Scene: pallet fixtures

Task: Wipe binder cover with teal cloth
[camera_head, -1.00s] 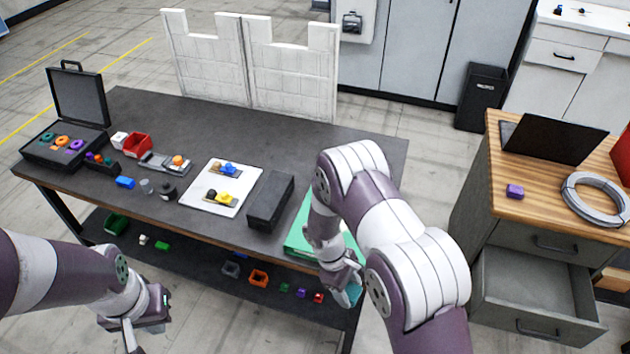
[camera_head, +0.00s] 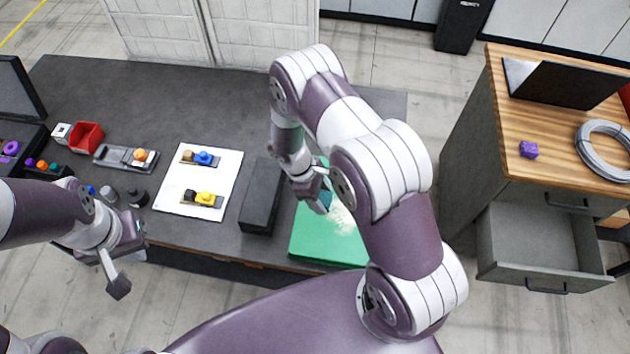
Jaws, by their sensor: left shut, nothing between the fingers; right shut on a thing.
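The binder (camera_head: 318,244) lies flat on the right end of the dark table, its green cover up. A pale speckled patch (camera_head: 342,220) shows on the cover, partly hidden by my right arm. My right gripper (camera_head: 322,202) is over the upper part of the cover, shut on the teal cloth (camera_head: 326,198). Only a little of the cloth shows; I cannot tell whether it touches the cover. My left gripper (camera_head: 118,285) is shut and empty, in front of the table's near edge at the left.
A black box (camera_head: 262,197) stands just left of the binder. A white board (camera_head: 222,167) with small parts lies farther left, near a red bin (camera_head: 86,137) and a grey tray (camera_head: 125,158). A wooden-topped cabinet (camera_head: 500,150) with an open drawer (camera_head: 540,240) stands at the right.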

